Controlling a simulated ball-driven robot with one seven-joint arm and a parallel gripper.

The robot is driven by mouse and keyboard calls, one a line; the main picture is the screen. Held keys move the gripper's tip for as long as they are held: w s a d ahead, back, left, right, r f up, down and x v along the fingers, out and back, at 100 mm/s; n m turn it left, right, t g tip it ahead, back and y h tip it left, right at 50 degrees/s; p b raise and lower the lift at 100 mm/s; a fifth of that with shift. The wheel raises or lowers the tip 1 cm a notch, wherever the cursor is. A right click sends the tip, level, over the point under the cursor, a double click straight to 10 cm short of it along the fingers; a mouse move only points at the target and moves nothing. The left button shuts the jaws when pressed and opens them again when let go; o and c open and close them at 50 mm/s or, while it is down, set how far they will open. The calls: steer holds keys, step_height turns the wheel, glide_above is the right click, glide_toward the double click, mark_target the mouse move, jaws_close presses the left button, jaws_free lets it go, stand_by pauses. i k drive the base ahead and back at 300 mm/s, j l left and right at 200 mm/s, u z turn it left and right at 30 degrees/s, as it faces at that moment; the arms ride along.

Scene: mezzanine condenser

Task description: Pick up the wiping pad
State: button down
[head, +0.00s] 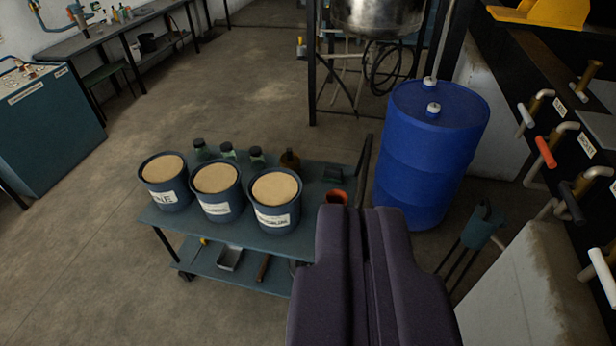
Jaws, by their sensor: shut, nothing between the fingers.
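I cannot pick out a wiping pad for certain. A small flat dark green item (336,174) lies at the right end of the cart top, too small to identify. My gripper (366,212) is dark purple and fills the lower middle of the head view. Its two fingers are shut together with nothing held. The gripper appears in front of the cart's right end and hides part of it.
The teal cart (160,218) carries three sand-filled tubs (215,195), several bottles (228,151) and an orange pot (335,197). A blue drum (425,150) stands behind right. Pipes with valve handles (545,150) line the right. Open floor (90,270) lies left.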

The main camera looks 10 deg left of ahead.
mark_target(330, 175)
steer(key=z, duration=2.25)
steer(key=u, duration=2.25)
steer(key=i+z, duration=0.35)
steer(key=i, duration=0.2)
steer(key=i+z, duration=0.35)
steer(key=i, duration=0.25)
steer(key=i+z, duration=0.25)
steer(key=i, duration=0.85)
